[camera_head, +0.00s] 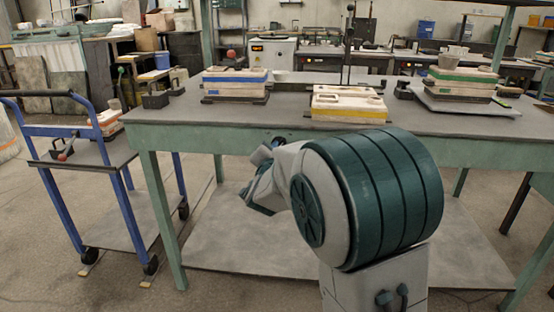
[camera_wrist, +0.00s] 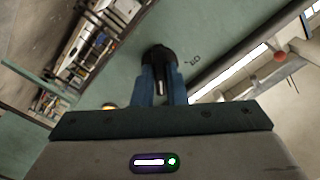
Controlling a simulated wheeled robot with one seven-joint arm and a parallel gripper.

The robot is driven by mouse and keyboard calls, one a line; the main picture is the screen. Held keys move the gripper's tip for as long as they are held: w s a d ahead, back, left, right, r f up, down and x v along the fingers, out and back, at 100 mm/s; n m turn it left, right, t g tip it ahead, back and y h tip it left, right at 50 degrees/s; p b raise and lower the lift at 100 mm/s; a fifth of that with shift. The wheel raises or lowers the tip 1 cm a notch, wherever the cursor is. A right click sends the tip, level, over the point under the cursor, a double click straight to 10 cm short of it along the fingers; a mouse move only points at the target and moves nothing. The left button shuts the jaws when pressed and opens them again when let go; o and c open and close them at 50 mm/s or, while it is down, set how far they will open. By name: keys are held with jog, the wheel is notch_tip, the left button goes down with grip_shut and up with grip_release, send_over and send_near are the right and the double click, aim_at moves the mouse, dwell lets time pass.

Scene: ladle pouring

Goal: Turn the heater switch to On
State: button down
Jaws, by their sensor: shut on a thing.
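The heater switch (camera_wrist: 158,54) shows in the wrist view as a dark round knob on a green surface, with a light stripe on it. Small dark marks are on the green surface to its right; I cannot read them clearly. My gripper (camera_wrist: 162,74) has its two blue fingers on either side of the knob and is shut on it. In the head view, my gripper (camera_head: 279,141) is at the green front apron of the workbench (camera_head: 232,139), mostly hidden by my arm. The knob cannot be made out there.
Stacked moulds (camera_head: 235,84) stand on the workbench, with another stack (camera_head: 348,104) at the middle and one (camera_head: 462,84) at the right. A blue cart (camera_head: 85,131) stands at the left. A light cabinet with a yellow label (camera_head: 271,60) is behind.

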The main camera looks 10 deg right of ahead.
jog(key=shift+f+m+b, duration=0.1)
jog(key=shift+m+b, duration=0.25)
jog(key=shift+m, duration=0.15)
jog(key=c, duration=1.5)
grip_release()
jog(key=shift+o, duration=0.2)
jog(key=p+v, duration=0.3)
jog(key=v, duration=1.1)
jog(key=shift+w, duration=0.1)
